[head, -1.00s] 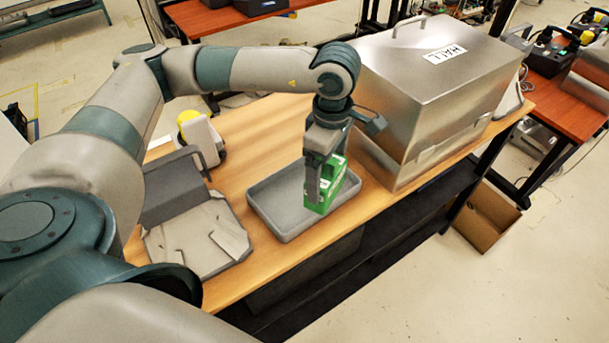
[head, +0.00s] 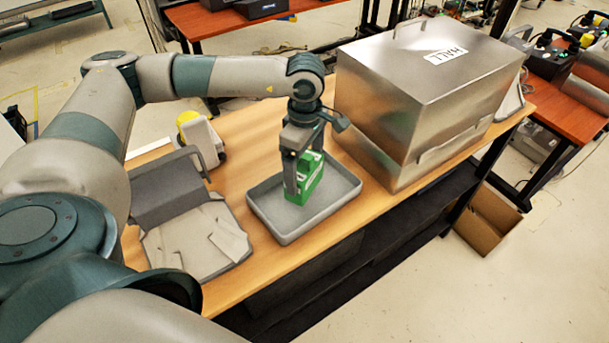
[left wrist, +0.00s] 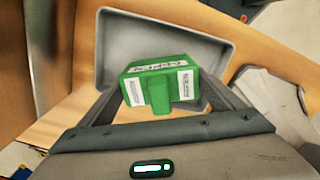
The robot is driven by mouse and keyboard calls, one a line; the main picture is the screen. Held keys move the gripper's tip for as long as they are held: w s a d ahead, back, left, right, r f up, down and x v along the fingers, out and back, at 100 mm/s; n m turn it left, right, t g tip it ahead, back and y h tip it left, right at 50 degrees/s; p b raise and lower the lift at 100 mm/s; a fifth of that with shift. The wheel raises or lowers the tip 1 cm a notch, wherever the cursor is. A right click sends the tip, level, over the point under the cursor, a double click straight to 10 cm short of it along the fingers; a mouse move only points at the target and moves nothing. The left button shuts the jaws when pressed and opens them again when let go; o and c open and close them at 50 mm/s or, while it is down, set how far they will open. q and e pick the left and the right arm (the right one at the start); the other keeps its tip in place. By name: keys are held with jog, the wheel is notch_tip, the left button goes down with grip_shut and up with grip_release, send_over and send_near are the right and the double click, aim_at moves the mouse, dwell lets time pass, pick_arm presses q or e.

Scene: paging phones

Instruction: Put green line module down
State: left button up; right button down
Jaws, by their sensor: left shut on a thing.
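The green line module (head: 309,181) is a small green box with white labels. My left gripper (head: 304,178) is shut on it and points down over the grey tray (head: 341,204). In the head view the module overlaps the tray's middle; I cannot tell whether its bottom touches the tray floor. In the left wrist view the module (left wrist: 160,84) sits between the fingers, with the tray (left wrist: 122,40) behind it. My right gripper is not in view.
A large metal box labelled HALL (head: 425,100) stands right of the tray. Bare wooden table (head: 245,125) shows behind the tray.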

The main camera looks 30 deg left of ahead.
aim_at(305, 175)
pick_arm(q)
notch_tip(305, 175, down, 3)
jog(key=shift+f+b, duration=0.1)
jog(key=shift+b, duration=0.25)
jog(key=shift+f, duration=0.1)
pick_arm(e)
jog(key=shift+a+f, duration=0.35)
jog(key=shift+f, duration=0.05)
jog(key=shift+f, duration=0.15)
pick_arm(q)
jog(key=shift+f, duration=0.15)
jog(key=o, duration=1.1)
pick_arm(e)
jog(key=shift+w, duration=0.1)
pick_arm(q)
jog(key=shift+r, duration=0.25)
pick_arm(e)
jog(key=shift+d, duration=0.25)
